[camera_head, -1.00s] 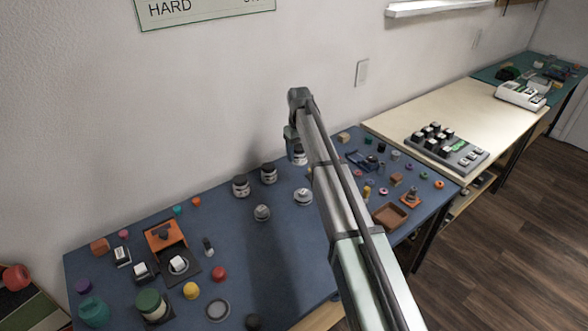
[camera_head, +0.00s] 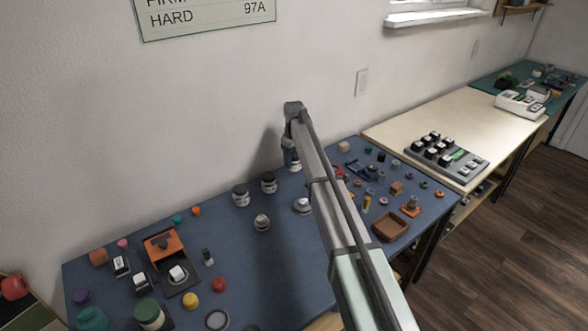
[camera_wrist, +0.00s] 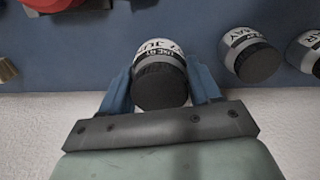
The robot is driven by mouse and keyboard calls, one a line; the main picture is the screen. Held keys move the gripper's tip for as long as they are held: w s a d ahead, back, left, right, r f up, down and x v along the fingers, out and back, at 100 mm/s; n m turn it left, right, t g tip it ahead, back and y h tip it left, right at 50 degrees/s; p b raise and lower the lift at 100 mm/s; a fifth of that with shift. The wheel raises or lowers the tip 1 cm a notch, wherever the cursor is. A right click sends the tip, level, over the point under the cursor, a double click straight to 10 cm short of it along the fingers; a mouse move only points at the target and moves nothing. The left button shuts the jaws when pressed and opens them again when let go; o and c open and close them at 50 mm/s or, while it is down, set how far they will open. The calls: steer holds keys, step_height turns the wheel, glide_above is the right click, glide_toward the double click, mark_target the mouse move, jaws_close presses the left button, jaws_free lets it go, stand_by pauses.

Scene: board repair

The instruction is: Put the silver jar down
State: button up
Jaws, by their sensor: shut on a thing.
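The jar in my gripper has a black lid and a white lettered label, and shows in the wrist view (camera_wrist: 160,80). My gripper (camera_wrist: 160,70) is shut on it, with one blue finger on each side. In the head view the jar (camera_head: 293,165) is near the wall at the back of the blue mat, partly hidden by my gripper (camera_head: 290,150) and arm. It looks upright, but I cannot tell whether its base touches the mat.
Two similar jars (camera_head: 268,183) (camera_head: 240,195) stand in a row to the left, near the wall. A silver domed piece (camera_head: 302,205) and another (camera_head: 262,222) stand in front. Small parts and a brown tray (camera_head: 390,226) are to the right. The blue mat (camera_head: 235,250) has clear room.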

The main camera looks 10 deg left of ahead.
mark_target(294, 167)
steer(key=shift+f, duration=2.15)
steer(key=shift+f, duration=0.15)
steer(key=o, duration=1.2)
steer(key=shift+c, duration=0.2)
step_height(294, 167, up, 12)
steer(key=shift+r, duration=0.2)
